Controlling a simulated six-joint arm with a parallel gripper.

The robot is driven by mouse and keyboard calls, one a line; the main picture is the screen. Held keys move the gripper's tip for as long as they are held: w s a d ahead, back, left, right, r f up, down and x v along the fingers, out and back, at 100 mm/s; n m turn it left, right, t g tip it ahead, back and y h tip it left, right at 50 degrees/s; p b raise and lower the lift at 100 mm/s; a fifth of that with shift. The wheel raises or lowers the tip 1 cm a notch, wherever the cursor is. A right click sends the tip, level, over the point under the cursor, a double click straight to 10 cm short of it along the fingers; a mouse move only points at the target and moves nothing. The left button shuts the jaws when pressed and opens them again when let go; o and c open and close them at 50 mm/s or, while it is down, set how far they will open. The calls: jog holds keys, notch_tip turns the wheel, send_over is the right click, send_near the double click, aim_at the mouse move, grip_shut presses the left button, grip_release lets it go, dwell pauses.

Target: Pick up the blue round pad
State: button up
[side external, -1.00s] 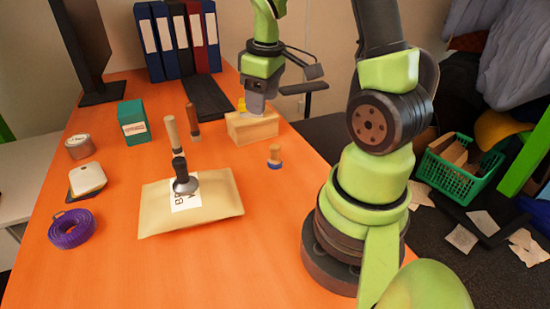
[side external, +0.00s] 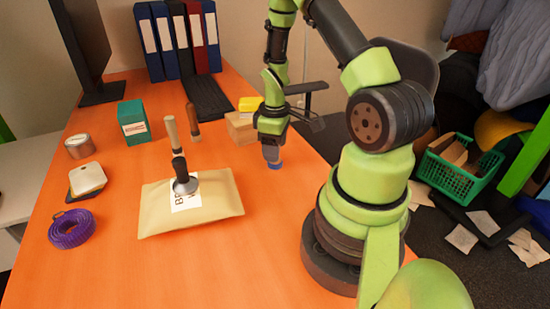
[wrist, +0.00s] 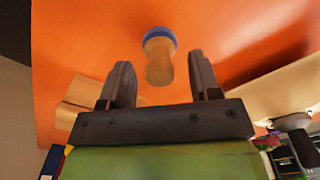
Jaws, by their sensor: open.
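The blue round pad (side external: 275,165) stands upright on the orange table, right of the padded envelope, mostly hidden by my gripper in the side view. In the wrist view it shows as a blue rim (wrist: 160,34) with a light wooden knob (wrist: 159,65) rising towards me. My gripper (side external: 271,153) points down just above it. In the wrist view its two open fingers (wrist: 160,75) lie on either side of the knob's line, with gaps on both sides. I cannot tell whether the fingertips are level with the knob.
A wooden block (side external: 240,127) with a yellow item (side external: 249,103) stands just behind my gripper. A tan envelope (side external: 225,200) with a black-handled stamp (side external: 181,176) lies to the left. Two wooden-handled tools (side external: 171,130) stand behind the envelope. The table in front of the pad is clear.

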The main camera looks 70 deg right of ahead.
jog(key=shift+f, duration=0.85)
jog(key=c, duration=1)
jog(key=shift+r, duration=0.1)
